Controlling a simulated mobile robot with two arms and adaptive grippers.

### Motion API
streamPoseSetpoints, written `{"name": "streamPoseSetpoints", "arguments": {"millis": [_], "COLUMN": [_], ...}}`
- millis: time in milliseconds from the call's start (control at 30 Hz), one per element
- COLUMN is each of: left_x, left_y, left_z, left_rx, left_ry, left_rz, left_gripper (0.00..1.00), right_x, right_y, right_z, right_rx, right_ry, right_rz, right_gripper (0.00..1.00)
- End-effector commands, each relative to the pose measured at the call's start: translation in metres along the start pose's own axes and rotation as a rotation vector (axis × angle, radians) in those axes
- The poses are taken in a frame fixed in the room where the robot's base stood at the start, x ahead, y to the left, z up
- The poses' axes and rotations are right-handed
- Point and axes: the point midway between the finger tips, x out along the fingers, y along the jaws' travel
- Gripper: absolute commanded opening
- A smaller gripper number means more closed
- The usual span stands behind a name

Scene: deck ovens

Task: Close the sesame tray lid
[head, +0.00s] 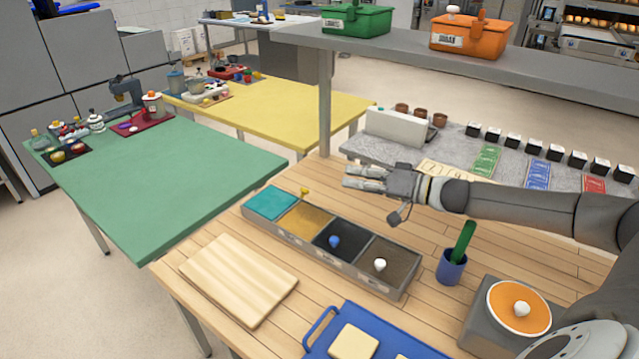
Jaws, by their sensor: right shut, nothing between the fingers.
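A long grey tray box (368,284) with several compartments stands on the wooden table. From left to right its sections look teal (270,203), yellow (307,217), black (345,238) and brown (392,260). A blue knob (334,241) shows over the black section and a white knob (380,264) over the brown one. A yellow knob (304,191) shows at the back edge near the teal and yellow sections. The labels are too small to read, so I cannot tell which section is sesame. My right gripper (348,177) is shut and empty, behind and above the box, pointing left. My left gripper is out of view.
A cutting board (238,281) lies in front of the box and a blue tray (319,326) at the front edge. A blue cup (451,268) and an orange round plate (530,293) on a grey base stand right. A shelf (430,58) overhangs the back.

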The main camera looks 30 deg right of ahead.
Motion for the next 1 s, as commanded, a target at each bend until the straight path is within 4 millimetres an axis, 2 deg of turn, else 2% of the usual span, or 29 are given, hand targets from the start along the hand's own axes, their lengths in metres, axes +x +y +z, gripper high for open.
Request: {"name": "streamPoseSetpoints", "arguments": {"millis": [167,367,667,1000], "left_x": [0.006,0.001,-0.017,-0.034], "left_y": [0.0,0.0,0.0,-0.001], "left_z": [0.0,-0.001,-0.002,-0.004], "left_rx": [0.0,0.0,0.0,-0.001], "left_ry": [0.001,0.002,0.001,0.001], "left_rz": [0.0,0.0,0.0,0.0], "left_gripper": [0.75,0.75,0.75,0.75], "right_x": [-0.017,-0.012,0.026,0.079], "right_y": [0.009,0.008,0.007,0.008], "right_z": [-0.016,-0.02,-0.022,-0.021], "right_rx": [0.007,0.011,0.011,0.009], "right_ry": [0.005,0.007,0.01,0.008], "right_rz": [0.025,0.025,0.023,0.023], "right_gripper": [0.0,0.0,0.0,0.0]}}
